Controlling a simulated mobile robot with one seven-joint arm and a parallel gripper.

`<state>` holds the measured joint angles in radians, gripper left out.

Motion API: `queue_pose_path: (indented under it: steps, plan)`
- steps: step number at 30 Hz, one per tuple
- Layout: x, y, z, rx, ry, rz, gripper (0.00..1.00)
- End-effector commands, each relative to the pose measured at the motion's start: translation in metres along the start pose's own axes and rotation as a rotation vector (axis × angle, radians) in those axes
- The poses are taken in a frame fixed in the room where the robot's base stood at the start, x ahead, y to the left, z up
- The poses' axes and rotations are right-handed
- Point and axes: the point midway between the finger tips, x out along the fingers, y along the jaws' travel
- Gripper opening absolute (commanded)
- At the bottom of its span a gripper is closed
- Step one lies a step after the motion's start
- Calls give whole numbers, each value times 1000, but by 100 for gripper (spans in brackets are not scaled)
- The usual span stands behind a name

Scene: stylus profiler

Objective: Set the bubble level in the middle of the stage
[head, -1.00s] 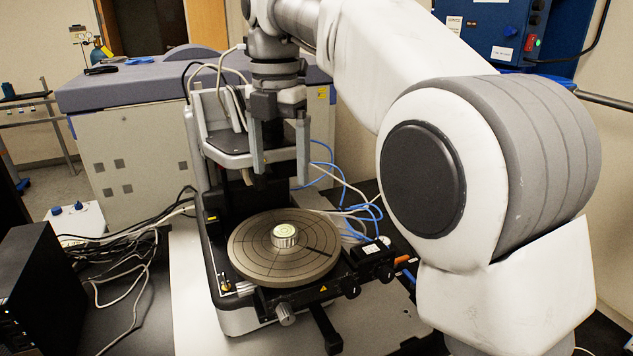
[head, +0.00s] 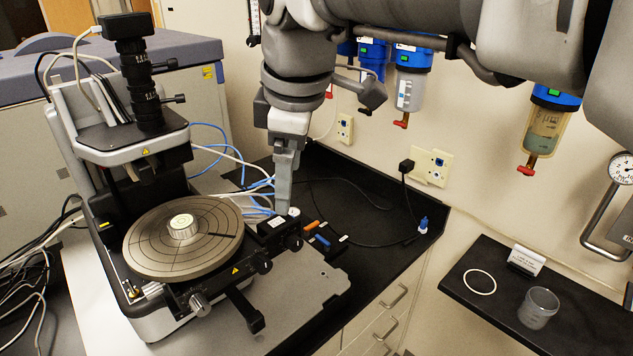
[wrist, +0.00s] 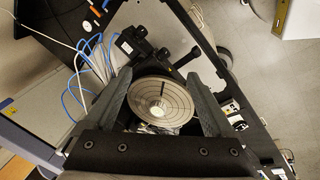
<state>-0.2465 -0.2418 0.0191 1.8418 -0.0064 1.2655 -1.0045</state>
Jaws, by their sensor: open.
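The bubble level (head: 182,226), a small round silver piece with a pale greenish top, sits upright at about the middle of the round grey stage (head: 140,258) in the head view. Nothing touches it but the stage. My gripper (head: 283,212) hangs pointing down to the right of the stage, clear of the level. The head view sees it nearly side-on. In the wrist view, the two fingers (wrist: 157,80) stand wide apart with nothing held between them.
The profiler's camera column (head: 140,75) rises behind the stage. A black control box (head: 275,228) and knobs lie near my gripper, with blue and white cables behind. At right, a black shelf (head: 590,320) holds a clear cup (head: 538,308), a white ring (head: 480,282) and a small sign.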

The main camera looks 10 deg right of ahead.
Motion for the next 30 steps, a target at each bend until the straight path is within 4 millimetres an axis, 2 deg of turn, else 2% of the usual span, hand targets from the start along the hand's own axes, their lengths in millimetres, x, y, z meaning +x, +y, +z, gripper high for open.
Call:
queue_pose_path:
  steps: [1, 6, 12, 15, 21, 30]
  plan:
    - [3, -9, 17, 114, 4, 20, 88]
    - [17, -37, 62, 507, 37, 87, 88]
    - [42, -72, 105, 932, 95, 153, 88]
    - [53, -86, 119, 1089, 122, 174, 88]
    - [64, -99, 131, 1241, 153, 194, 88]
    - [66, -100, 132, 1253, 154, 193, 88]
